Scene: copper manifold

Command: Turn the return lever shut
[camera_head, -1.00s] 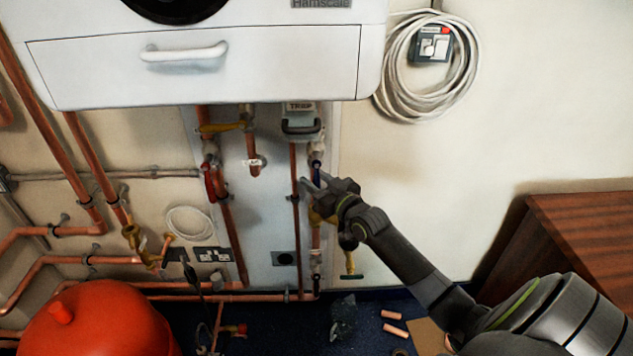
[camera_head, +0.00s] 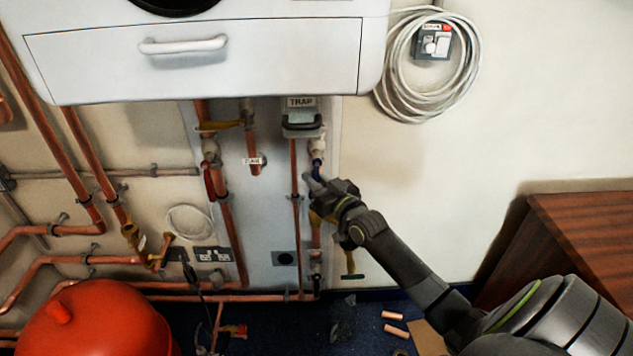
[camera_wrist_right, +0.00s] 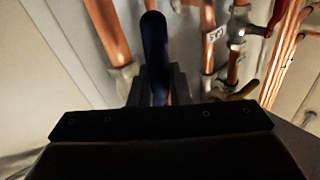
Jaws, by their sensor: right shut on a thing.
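The return lever is a blue handle (camera_head: 317,168) on the copper pipe below the trap at the middle of the head view. In the right wrist view the blue lever (camera_wrist_right: 154,45) stands upright, its lower part between my dark fingers. My right gripper (camera_head: 312,184) is shut on this lever, reaching it from the lower right. My gripper hides part of the lever and of the valve behind it. My left gripper is not in view.
A white boiler casing (camera_head: 200,65) hangs above the pipes. A red vessel (camera_head: 95,325) stands lower left, a wooden cabinet (camera_head: 590,230) at right.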

